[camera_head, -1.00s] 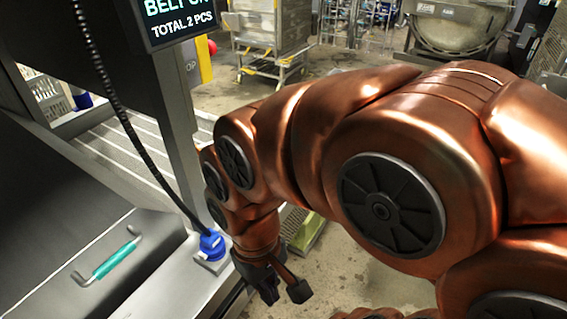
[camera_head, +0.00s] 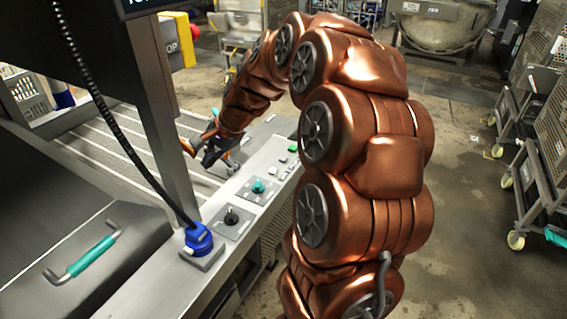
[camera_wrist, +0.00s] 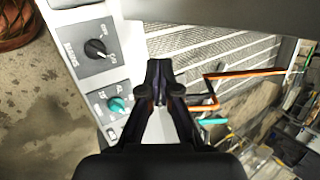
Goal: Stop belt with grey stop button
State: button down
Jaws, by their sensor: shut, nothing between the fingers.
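The grey stop button cannot be told apart for certain. Small pale and dark buttons (camera_head: 282,168) sit on the control panel (camera_head: 215,262) beside a green button (camera_head: 293,149), partly near my arm. My gripper (camera_head: 208,156) is shut and empty, over the belt side of the panel and to the left of these buttons. In the wrist view my gripper (camera_wrist: 159,82) has its fingertips together above the slatted belt (camera_wrist: 235,65). A teal knob (camera_wrist: 117,104) and a black knob (camera_wrist: 95,48) are left of it. The belt (camera_head: 125,150) also shows in the head view.
A blue connector (camera_head: 198,240) with a coiled cable stands at the panel's near end. A lid with a teal handle (camera_head: 90,255) is at lower left. Wheeled racks (camera_head: 545,150) stand far right, beyond open floor.

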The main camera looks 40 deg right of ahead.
jog(key=w+d+f+m+t+h+b, duration=0.1)
jog(key=d+m, duration=0.3)
jog(key=d, duration=0.6)
jog(key=w+d+f+m+t+h+b, duration=0.1)
jog(key=w+d+f+m, duration=0.1)
jog(key=d, duration=0.8)
jog(key=w+d+f+m+t+h+b, duration=0.1)
jog(key=d+f+m, duration=0.3)
jog(key=d, duration=0.7)
jog(key=shift+w+m+t+h, duration=0.35)
jog(key=shift+m+t+h, duration=0.15)
jog(key=shift+m, duration=0.6)
jog(key=shift+a+f, duration=0.1)
jog(key=shift+f, duration=0.05)
jog(key=b, duration=0.7)
send_over(284, 159)
notch_tip(284, 159, down, 6)
jog(key=shift+f, duration=1.25)
jog(key=shift+f, duration=0.1)
jog(key=shift+f, duration=0.3)
